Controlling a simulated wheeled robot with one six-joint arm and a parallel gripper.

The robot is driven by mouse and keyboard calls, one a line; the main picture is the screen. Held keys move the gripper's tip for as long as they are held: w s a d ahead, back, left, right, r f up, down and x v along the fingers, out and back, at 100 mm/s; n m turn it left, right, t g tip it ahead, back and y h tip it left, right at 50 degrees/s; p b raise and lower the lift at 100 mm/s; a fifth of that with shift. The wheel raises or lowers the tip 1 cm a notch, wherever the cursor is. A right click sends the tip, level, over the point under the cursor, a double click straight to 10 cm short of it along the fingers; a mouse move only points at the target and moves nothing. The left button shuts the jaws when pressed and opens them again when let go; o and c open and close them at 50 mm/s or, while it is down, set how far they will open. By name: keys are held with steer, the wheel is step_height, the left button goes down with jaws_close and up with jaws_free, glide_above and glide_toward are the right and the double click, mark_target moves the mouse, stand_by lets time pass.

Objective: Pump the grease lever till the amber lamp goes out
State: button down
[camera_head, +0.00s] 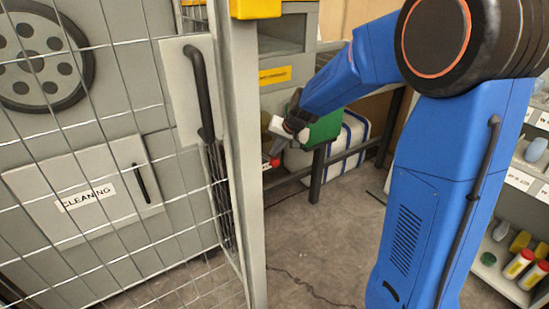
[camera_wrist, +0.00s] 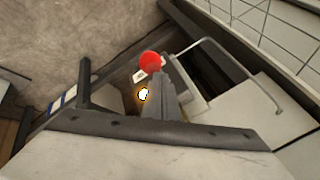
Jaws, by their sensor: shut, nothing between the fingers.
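The grease lever's round red knob (camera_wrist: 151,62) shows in the wrist view at the tips of my gripper (camera_wrist: 156,72). A small red patch (camera_head: 273,162), apparently the same knob, shows just below my gripper (camera_head: 276,149) in the head view. My fingers are shut together with nothing between them. They overlap the knob's lower edge in the wrist view; I cannot tell whether they touch it. The amber lamp (camera_wrist: 143,94) glows brightly, white in the middle with an orange halo, just left of my fingers. Most of the lever's arm is hidden.
A wire mesh guard with a pale post (camera_head: 248,170) stands left of my arm, before a grey machine with a "CLEANING" door (camera_head: 85,197). A dark-legged frame (camera_head: 317,174) and white bale (camera_head: 352,135) stand behind. Shelves (camera_head: 515,180) line the right.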

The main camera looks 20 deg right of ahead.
mark_target(277, 161)
steer(key=shift+s+d+f, duration=0.1)
steer(key=shift+s+f, duration=0.1)
steer(key=shift+f, duration=0.6)
steer(key=shift+s+d+f, duration=0.1)
steer(key=shift+s+f, duration=0.1)
steer(key=shift+f, duration=0.55)
steer(key=shift+s+f, duration=0.2)
steer(key=shift+f, duration=0.6)
stand_by(2.8)
steer(key=shift+r, duration=0.1)
stand_by(0.4)
steer(key=shift+w+a+r, duration=0.1)
steer(key=shift+w+r, duration=0.15)
steer(key=shift+r, duration=0.75)
steer(key=shift+w+a+r, duration=0.1)
steer(key=shift+w+r, duration=0.15)
steer(key=shift+r, duration=0.7)
steer(key=shift+w+a+r, duration=0.1)
steer(key=shift+w+r, duration=0.15)
steer(key=shift+r, duration=0.75)
steer(key=shift+r, duration=0.1)
steer(key=shift+w+a+r, duration=0.1)
steer(key=shift+w+r, duration=0.1)
steer(key=shift+r, duration=0.55)
steer(key=shift+w+r, duration=0.2)
steer(key=shift+r, duration=0.6)
steer(key=shift+w+a+r, duration=0.1)
steer(key=shift+w+r, duration=0.1)
steer(key=shift+r, duration=0.55)
